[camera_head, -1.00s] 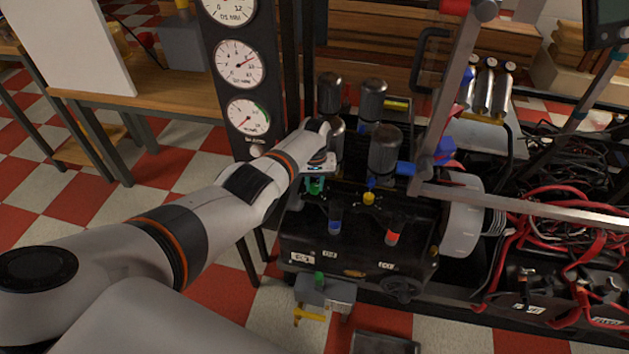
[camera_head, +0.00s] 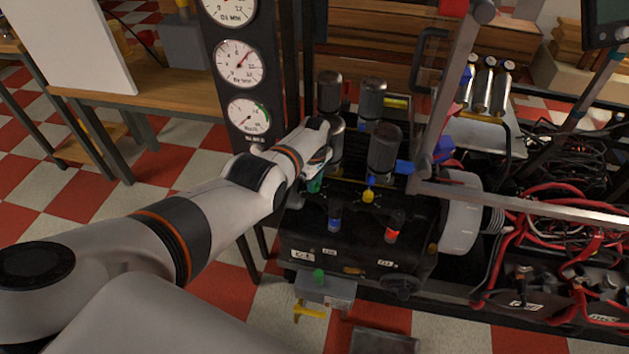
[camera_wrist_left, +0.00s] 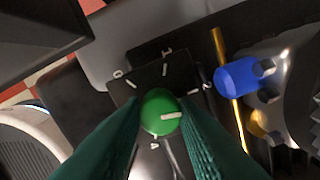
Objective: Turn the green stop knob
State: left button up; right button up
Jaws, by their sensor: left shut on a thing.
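The green stop knob (camera_wrist_left: 160,112) is round with a white pointer line, on a dark plate with white marks around it. In the left wrist view the pointer line points right. My left gripper (camera_wrist_left: 163,125) has its two green fingers on either side of the knob, shut on it. In the head view the gripper (camera_head: 315,180) is at the left back of the black engine block (camera_head: 355,240), and only a bit of green shows there. My right gripper is not in view.
Dark cylinders (camera_head: 383,150) stand close behind the gripper. A yellow knob (camera_head: 368,197), a blue knob (camera_head: 334,217) and a red knob (camera_head: 394,231) sit on the block nearby. A gauge panel (camera_head: 240,90) rises at the back left. A metal frame bar (camera_head: 520,207) crosses at right.

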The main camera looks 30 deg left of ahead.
pick_arm(q)
jog(key=shift+n, duration=1)
jog(key=o, duration=1)
